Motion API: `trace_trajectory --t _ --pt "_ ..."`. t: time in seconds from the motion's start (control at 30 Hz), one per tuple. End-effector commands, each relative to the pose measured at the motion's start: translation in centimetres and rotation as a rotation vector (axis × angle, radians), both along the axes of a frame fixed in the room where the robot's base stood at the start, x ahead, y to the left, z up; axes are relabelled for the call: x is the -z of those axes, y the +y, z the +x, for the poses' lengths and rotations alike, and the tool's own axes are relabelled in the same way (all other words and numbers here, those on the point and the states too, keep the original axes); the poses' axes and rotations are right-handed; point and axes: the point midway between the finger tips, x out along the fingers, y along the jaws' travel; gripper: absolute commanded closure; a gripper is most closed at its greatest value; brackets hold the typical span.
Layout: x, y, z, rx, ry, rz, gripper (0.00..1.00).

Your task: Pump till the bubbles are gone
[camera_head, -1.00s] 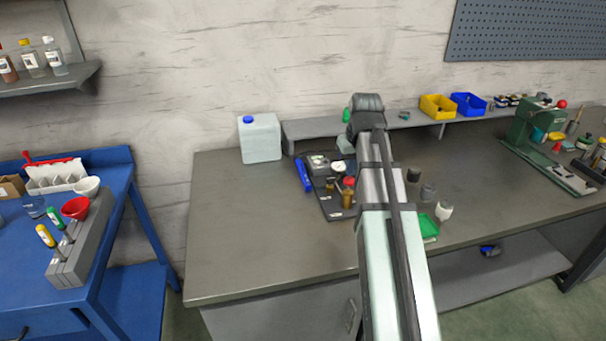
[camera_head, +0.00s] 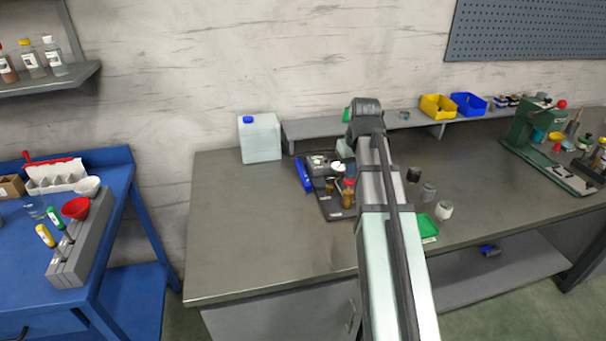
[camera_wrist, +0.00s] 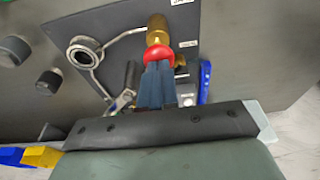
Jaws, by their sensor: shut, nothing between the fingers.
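A brass cylinder with a red knob, apparently the pump (camera_head: 347,198), stands on a dark panel (camera_head: 333,212) on the grey bench. The red knob (camera_wrist: 159,54) and brass body (camera_wrist: 157,27) also show in the wrist view. My gripper (camera_wrist: 158,66) is shut and empty, its blue-grey fingertips at the red knob, touching or nearly so. In the head view my arm partly covers this area. A metal ring on a thin arm (camera_wrist: 85,52) sits beside the pump on the panel. No bubbles can be made out.
A blue tool (camera_head: 304,175) lies at the panel's left. Two dark knob-like pieces, a white jar (camera_head: 444,210) and a green tray (camera_head: 428,227) stand right of my arm. A white jug (camera_head: 260,138) stands at the back left. The bench's left front is clear.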

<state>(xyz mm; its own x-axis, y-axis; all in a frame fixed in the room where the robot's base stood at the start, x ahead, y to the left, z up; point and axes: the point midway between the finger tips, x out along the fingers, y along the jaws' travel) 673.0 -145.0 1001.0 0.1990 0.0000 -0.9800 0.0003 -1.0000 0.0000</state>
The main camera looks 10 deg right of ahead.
Motion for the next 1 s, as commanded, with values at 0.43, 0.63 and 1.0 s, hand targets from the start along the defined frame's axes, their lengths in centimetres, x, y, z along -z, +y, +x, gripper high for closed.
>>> trace_trajectory --t 0.43,0.63,1.0 --pt "1.5 0.0 -0.1 0.000 0.002 0.000 1.00" --pt "2.1 0.0 0.0 0.000 0.001 0.000 1.00" --pt "2.5 0.0 0.0 0.000 0.000 0.000 1.00"
